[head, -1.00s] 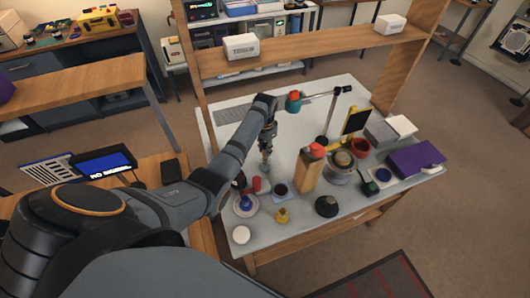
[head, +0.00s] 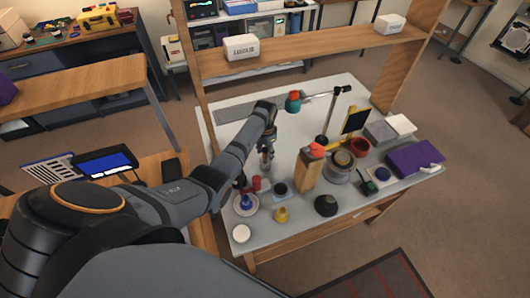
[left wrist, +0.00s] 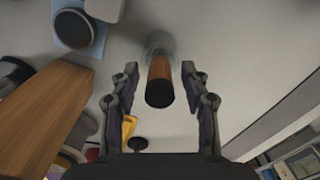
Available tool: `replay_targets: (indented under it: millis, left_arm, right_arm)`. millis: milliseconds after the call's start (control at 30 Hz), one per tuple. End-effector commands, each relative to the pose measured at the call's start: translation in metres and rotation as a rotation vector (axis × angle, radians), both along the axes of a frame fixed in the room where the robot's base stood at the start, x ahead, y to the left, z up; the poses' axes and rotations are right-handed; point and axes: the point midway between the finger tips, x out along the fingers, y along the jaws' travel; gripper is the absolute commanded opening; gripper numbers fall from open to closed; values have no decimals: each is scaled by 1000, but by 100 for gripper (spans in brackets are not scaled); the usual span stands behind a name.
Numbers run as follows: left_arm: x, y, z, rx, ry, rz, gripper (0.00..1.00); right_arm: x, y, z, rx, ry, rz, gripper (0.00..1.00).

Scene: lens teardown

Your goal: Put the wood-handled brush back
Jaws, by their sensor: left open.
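The wood-handled brush (left wrist: 160,75) shows in the left wrist view, with an orange-brown handle and a black end toward the camera. A pale, glassy-looking part is around its far end; I cannot tell what it is. My left gripper (left wrist: 160,88) is open, with one finger on each side of the handle and a visible gap to each. In the head view my left gripper (head: 266,162) points down over the white table; the brush cannot be made out there. My right gripper is not in view.
A tall wooden block (head: 306,178) with a red top stands to the right of the gripper. Near it are a blue mat (head: 275,182), a yellow item (head: 281,214), a black dome (head: 326,206) and a purple box (head: 413,159). The tabletop behind the gripper is mostly clear.

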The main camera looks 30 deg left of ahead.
Motion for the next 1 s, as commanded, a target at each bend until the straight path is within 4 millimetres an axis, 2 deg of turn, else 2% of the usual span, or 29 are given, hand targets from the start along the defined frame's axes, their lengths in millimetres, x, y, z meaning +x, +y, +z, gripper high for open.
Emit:
replay_targets:
  millis: [167, 267, 400, 500, 633, 767, 1000]
  left_arm:
    - [0, 0, -5, 0, -2, 0, 46]
    - [2, 0, 21, 1, -7, 0, 46]
    - [-1, -6, 51, 0, -6, -1, 46]
    - [-1, -6, 76, 0, -5, 0, 46]
    - [-1, -6, 95, 0, -3, 1, 46]
    - [-2, -6, 104, 0, -1, 1, 46]
    - [-2, -6, 105, 0, 0, 1, 46]
  right_arm:
    - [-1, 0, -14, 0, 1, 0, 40]
    - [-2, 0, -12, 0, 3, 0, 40]
    - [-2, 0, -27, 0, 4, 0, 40]
    - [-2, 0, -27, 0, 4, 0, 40]
    - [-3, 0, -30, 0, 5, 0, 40]
    - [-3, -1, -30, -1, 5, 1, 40]
    - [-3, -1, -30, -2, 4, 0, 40]
